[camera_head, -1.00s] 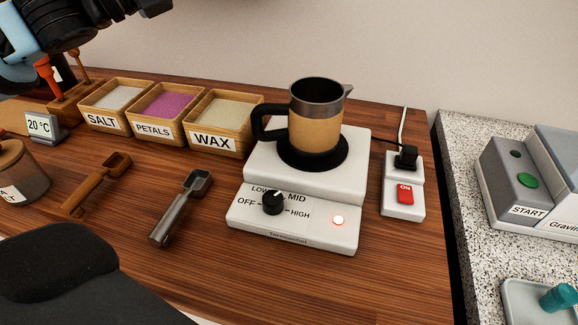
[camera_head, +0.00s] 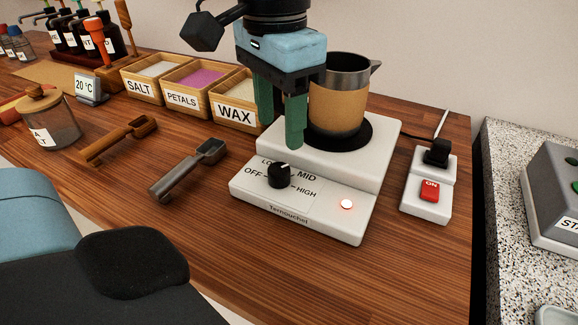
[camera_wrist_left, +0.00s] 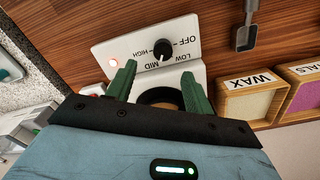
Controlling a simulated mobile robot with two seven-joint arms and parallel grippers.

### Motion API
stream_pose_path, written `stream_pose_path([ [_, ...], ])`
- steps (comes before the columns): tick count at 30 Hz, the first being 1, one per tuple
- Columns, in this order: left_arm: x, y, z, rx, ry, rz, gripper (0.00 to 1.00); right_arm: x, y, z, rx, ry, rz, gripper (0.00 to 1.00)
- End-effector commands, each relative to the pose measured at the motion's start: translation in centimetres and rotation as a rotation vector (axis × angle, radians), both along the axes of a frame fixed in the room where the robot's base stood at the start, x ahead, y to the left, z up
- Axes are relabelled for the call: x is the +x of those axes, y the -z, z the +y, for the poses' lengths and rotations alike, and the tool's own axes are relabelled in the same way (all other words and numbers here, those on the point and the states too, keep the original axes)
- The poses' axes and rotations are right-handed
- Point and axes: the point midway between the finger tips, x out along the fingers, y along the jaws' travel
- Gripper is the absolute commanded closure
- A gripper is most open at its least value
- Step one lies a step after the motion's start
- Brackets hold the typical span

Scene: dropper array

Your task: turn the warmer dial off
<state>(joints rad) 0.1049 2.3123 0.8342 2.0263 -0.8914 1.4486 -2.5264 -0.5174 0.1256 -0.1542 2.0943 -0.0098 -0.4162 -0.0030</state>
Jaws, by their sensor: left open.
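The warmer (camera_head: 305,213) is a white stepped box on the wooden counter. Its black dial (camera_head: 279,176) sits on the low front panel, marked OFF, LOW, MID and HIGH. The white mark on the dial points towards MID, and the indicator light (camera_head: 347,204) glows red. The dial also shows in the left wrist view (camera_wrist_left: 163,50), beyond the fingers. My left gripper (camera_head: 280,124) is open and empty, its green fingers pointing down above and behind the dial, apart from it. It hides the handle of the jug (camera_head: 337,106), which stands on the warmer. My right gripper is not in view.
A switch block with a red ON switch (camera_head: 429,189) stands right of the warmer. The WAX box (camera_head: 233,113) is close behind left. Counter in front of the warmer is clear.

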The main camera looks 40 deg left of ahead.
Motion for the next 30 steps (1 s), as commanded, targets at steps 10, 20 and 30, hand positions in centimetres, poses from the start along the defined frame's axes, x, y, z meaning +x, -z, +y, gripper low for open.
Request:
stream_pose_path([
  [10, 0.1, 1.1, 0.2, 0.022, 0.015, 0.0, 0.48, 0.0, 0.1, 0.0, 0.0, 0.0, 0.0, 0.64],
  [20, 0.0, 5.9, 0.2, 0.021, 0.014, 0.0, 0.48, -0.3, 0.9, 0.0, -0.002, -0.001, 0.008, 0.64],
  [30, 0.1, 7.8, 0.2, 0.019, 0.012, -0.003, 0.48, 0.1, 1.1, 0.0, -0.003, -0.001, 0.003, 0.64],
])
